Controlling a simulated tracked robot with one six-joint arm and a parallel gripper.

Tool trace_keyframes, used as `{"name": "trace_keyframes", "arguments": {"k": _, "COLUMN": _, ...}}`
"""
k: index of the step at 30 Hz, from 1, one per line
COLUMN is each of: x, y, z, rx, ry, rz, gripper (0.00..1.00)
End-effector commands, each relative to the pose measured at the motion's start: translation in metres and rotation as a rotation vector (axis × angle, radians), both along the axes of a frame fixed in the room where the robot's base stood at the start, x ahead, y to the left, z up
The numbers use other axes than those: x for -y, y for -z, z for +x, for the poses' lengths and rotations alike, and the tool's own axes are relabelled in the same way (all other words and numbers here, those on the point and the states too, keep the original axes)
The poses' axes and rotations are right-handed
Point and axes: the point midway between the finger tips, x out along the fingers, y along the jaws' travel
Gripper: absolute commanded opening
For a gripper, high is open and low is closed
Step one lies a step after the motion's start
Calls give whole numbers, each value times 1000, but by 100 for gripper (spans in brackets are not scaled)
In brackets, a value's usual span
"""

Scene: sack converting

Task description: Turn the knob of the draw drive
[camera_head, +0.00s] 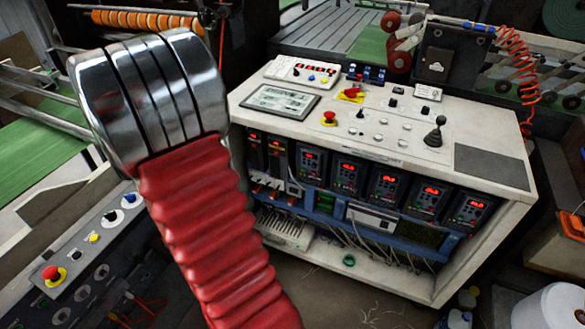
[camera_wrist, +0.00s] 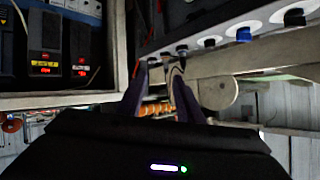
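That row has a blue knob (camera_wrist: 243,35) and a black knob (camera_wrist: 294,17) on pale round plates. No readable label shows which knob is the draw drive's. My gripper is hidden in the head view.
A white control cabinet (camera_head: 513,231) holds several drives with red displays (camera_head: 386,188); drives also show in the wrist view (camera_wrist: 44,67). A red mushroom button (camera_head: 52,273) sits on the left panel. A joystick (camera_head: 434,132) stands on the cabinet top. Loose wires hang below the drives.

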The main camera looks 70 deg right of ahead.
Motion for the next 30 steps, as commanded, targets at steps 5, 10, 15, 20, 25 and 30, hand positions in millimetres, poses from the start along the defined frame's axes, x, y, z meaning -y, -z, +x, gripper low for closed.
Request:
{"name": "trace_keyframes", "arguments": {"k": 5, "x": 51, "y": 31, "z": -40, "rx": 3, "ry": 152, "rz": -72, "gripper": 33}}
{"name": "trace_keyframes", "arguments": {"k": 10, "x": 90, "y": 55, "z": -85, "rx": -3, "ry": 287, "rz": -158, "gripper": 33}}
{"name": "trace_keyframes", "arguments": {"k": 15, "x": 118, "y": 77, "z": -138, "rx": -29, "ry": 415, "rz": -251, "gripper": 33}}
{"name": "trace_keyframes", "arguments": {"k": 20, "x": 135, "y": 96, "z": -190, "rx": -67, "ry": 523, "rz": -348, "gripper": 33}}
{"name": "trace_keyframes", "arguments": {"k": 25, "x": 142, "y": 111, "z": -245, "rx": -122, "ry": 624, "rz": -454, "gripper": 33}}
{"name": "trace_keyframes", "arguments": {"k": 30, "x": 140, "y": 119, "z": -284, "rx": -171, "ry": 686, "rz": -541, "gripper": 33}}
